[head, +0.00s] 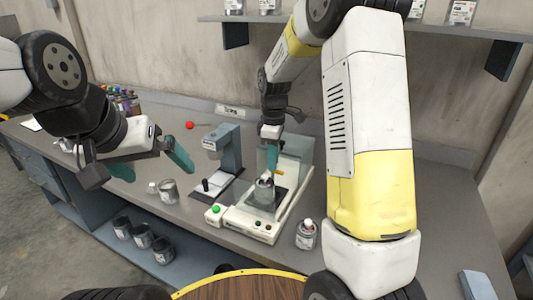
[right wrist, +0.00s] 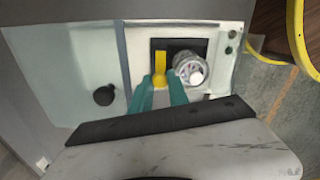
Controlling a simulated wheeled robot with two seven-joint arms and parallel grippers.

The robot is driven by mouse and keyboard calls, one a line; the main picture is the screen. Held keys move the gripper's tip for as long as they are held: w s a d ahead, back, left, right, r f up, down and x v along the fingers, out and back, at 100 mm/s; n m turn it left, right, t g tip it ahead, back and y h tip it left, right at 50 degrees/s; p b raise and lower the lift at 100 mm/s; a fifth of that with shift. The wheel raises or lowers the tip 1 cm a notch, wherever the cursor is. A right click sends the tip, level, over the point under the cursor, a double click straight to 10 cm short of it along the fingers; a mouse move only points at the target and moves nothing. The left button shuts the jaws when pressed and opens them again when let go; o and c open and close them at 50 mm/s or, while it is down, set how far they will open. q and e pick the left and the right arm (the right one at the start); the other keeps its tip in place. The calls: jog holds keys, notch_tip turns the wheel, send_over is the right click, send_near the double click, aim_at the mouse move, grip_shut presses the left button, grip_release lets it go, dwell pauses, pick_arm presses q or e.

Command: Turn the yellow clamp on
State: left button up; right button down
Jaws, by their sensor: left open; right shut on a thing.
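The yellow clamp (head: 279,173) is on the pale bench machine (head: 238,222), beside a metal can (head: 263,191) that stands on the machine's dark plate. In the right wrist view the yellow clamp (right wrist: 160,62) points away from me, with the can (right wrist: 188,68) just to its right. My right gripper (head: 272,152) reaches down into the machine; its teal fingers (right wrist: 160,92) are shut on the near end of the clamp. The fingers hide that end. My left gripper (head: 151,160) is open and empty above the bench, left of the machine.
A grey stand device (head: 224,150) stands left of the machine. A green button (head: 216,208) is at the machine's front left. A can (head: 306,234) stands right of the machine and another (head: 168,190) to the left. Clear panels (head: 303,147) edge the machine. Dark cans sit on the lower shelf.

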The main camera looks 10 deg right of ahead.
jog(key=m, duration=0.4)
jog(key=shift+m, duration=0.3)
jog(key=m, duration=0.9)
jog(key=shift+r, duration=0.1)
jog(key=shift+w+m, duration=0.1)
jog(key=shift+m, duration=1.8)
jog(key=c, duration=1.5)
grip_release()
jog(key=shift+c, duration=0.2)
